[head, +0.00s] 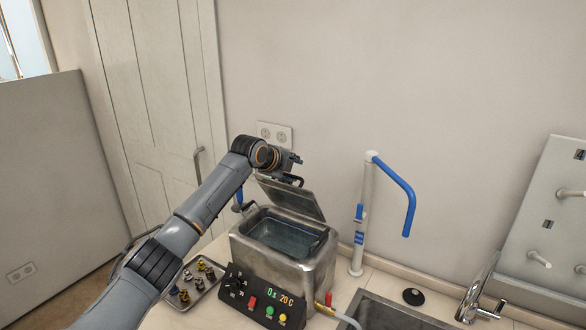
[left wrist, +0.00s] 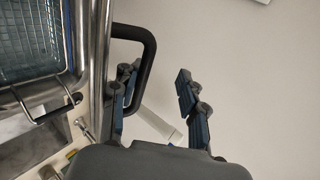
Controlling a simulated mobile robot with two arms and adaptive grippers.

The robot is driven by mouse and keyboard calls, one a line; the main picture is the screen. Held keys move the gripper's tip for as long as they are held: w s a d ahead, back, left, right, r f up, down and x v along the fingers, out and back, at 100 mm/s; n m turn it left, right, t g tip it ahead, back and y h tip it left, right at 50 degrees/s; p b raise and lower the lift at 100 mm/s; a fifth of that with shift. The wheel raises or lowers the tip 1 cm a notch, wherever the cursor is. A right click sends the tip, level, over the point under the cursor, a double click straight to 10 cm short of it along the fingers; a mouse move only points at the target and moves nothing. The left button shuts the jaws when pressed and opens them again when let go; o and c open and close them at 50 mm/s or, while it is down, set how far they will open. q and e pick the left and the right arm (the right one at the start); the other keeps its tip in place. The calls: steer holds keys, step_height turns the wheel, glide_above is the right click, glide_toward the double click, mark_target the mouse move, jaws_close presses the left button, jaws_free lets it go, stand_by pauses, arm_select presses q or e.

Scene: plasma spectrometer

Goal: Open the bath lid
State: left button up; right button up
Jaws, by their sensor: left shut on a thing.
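The metal bath (head: 318,268) stands on the counter with its hinged lid (head: 290,198) raised and tilted back. The basin inside is uncovered, and its liquid and wire basket show in the left wrist view. My left gripper (head: 290,164) is at the lid's upper edge. In the left wrist view my left gripper (left wrist: 158,98) has one finger inside the loop of the black lid handle (left wrist: 151,50) and the other outside it. It is shut on the handle, though the exact contact is hard to see. My right gripper is not in view.
A tray (head: 208,287) with several small fittings lies left of the bath. A white stand with a blue arm (head: 366,215) stands close on the right. A sink (head: 385,312) with a faucet (head: 478,290) is at the lower right. The wall with an outlet (head: 275,134) is behind.

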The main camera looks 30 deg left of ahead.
arm_select(q)
steer(key=shift+t, duration=0.3)
steer(key=r, duration=0.2)
steer(key=r+p, duration=0.1)
steer(key=r, duration=0.1)
steer(key=shift+w+a+r, duration=0.1)
steer(key=shift+w+a, duration=0.15)
steer(key=shift+w, duration=0.05)
steer(key=shift+a+r, duration=0.15)
steer(key=shift+r, duration=0.7)
steer(key=r+v, duration=0.1)
steer(key=v, duration=0.5)
steer(key=shift+r, duration=0.2)
steer(key=w+d+r+v, duration=0.1)
steer(key=r+v, duration=0.1)
steer(key=v, duration=1.2)
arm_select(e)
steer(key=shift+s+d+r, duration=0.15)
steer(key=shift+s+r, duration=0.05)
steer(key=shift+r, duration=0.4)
